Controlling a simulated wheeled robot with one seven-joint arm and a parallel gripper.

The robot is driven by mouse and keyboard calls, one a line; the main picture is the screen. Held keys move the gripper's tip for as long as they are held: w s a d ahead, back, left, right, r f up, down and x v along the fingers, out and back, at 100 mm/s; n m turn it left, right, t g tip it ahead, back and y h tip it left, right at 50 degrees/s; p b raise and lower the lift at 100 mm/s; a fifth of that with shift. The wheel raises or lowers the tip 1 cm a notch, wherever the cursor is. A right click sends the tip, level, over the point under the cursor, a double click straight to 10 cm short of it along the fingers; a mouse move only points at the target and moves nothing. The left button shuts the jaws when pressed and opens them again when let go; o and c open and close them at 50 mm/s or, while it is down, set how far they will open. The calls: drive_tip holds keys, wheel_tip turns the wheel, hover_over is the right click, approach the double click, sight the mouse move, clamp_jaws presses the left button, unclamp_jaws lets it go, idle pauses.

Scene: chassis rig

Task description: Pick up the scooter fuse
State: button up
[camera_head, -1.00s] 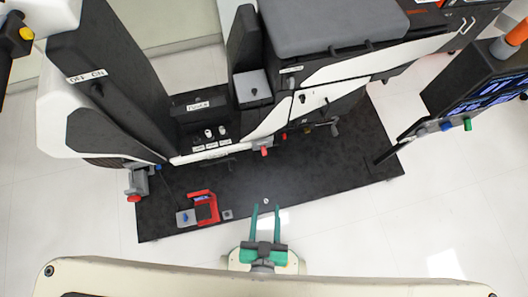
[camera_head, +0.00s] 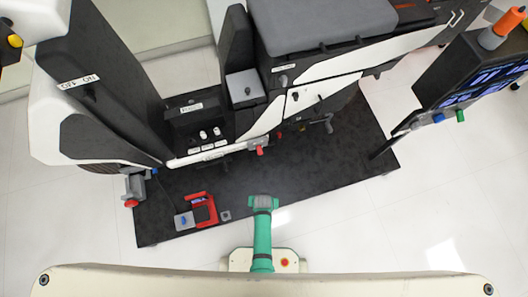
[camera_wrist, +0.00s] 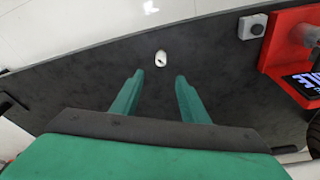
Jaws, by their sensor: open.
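A small white piece with a dark spot, seemingly the scooter fuse (camera_wrist: 161,58), lies on the black mat (camera_wrist: 95,68) in the wrist view. My gripper (camera_wrist: 157,80) is open, with its two green fingers apart and nothing between them. The piece shows just beyond the fingertips, roughly centred on the gap. In the head view the green wrist of my gripper (camera_head: 262,204) is over the front part of the mat. There it hides its own fingers and the white piece.
A red bracket (camera_head: 204,209) and a grey block with a blue knob (camera_head: 184,221) are on the mat to the left. A small grey block (camera_head: 226,215) sits beside them. The black-and-white scooter (camera_head: 320,75) stands behind. A console with screens (camera_head: 470,85) is at right.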

drive_tip(key=shift+g, duration=0.4)
drive_tip(key=shift+w+f, duration=0.3)
drive_tip(key=shift+f, duration=0.9)
drive_tip(key=shift+w+f, duration=0.35)
drive_tip(key=shift+f, duration=0.8)
drive_tip(key=shift+w+f, duration=0.3)
drive_tip(key=shift+f, duration=0.9)
drive_tip(key=shift+w+f, duration=0.1)
drive_tip(key=shift+f, duration=2.3)
clamp_jaws()
